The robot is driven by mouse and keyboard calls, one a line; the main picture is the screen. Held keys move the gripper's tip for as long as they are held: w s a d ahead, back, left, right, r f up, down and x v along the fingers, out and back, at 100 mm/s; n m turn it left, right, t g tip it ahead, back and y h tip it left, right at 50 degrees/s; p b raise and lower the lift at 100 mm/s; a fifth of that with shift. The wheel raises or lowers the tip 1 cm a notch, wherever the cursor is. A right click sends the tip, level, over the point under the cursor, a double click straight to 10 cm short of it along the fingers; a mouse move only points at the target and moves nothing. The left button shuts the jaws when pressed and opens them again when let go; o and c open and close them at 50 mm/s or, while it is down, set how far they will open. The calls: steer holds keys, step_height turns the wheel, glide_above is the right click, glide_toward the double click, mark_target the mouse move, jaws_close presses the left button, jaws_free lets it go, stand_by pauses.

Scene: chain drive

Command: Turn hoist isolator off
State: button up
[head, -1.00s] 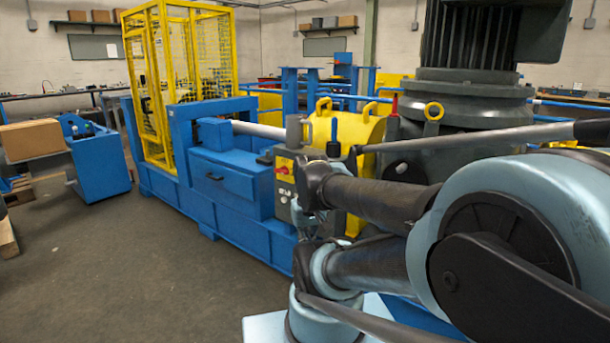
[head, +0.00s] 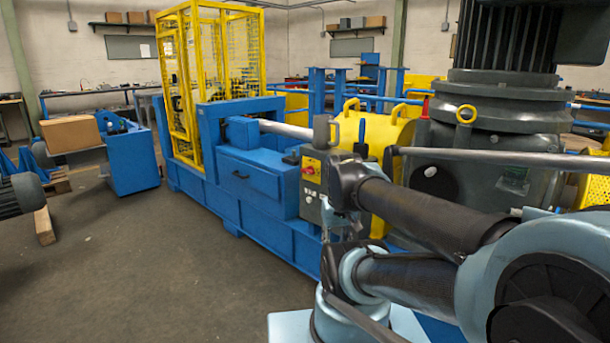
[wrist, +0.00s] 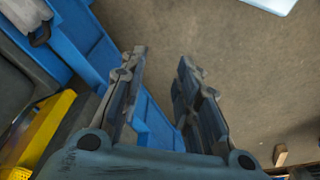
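A grey control box (head: 312,188) stands at the right end of the blue machine in the head view. On its upper part a red knob (head: 308,170) sits on a yellow plate; it looks like a rotary isolator, but no label can be read and its setting is too small to tell. My arm's end is just right of the box and partly covers it. My gripper (wrist: 162,58) is open and empty in the wrist view, its fingers pointing over the floor beside the blue frame. The knob does not show in the wrist view.
The blue machine (head: 252,182) with a yellow mesh cage (head: 207,80) fills the middle. A yellow drum (head: 375,135) and a large dark motor housing (head: 495,110) stand behind my arm. A cardboard box (head: 70,133) rests at left. The floor (head: 170,270) at front left is clear.

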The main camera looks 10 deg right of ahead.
steer(key=o, duration=0.9)
steer(key=w+r, duration=0.1)
steer(key=w+d, duration=0.1)
steer(key=w, duration=0.1)
steer(key=shift+r+m+h, duration=0.3)
steer(key=shift+r, duration=0.1)
steer(key=shift+c, duration=0.2)
steer(key=w+r, duration=0.1)
steer(key=w, duration=0.2)
steer(key=w+d+r+m+h, duration=0.1)
steer(key=w+r, duration=0.1)
steer(key=w, duration=0.1)
steer(key=w+d+r+m+h, duration=0.1)
steer(key=w, duration=0.2)
steer(key=shift+w+r, duration=0.1)
steer(key=shift+r, duration=0.25)
steer(key=w+a+r+m+t+h, duration=0.1)
steer(key=w+r+m+t+h, duration=0.15)
steer(key=w, duration=1.05)
steer(key=m+t+h, duration=0.4)
steer(key=m+h, duration=0.1)
steer(key=m, duration=0.1)
glide_above(306, 170)
steer(key=s+a, duration=1.1)
steer(key=a, duration=0.2)
step_height(306, 170, down, 2)
steer(key=shift+n+g, duration=0.25)
steer(key=x, duration=1.7)
steer(key=shift+w+d, duration=0.2)
steer(key=shift+w, duration=0.1)
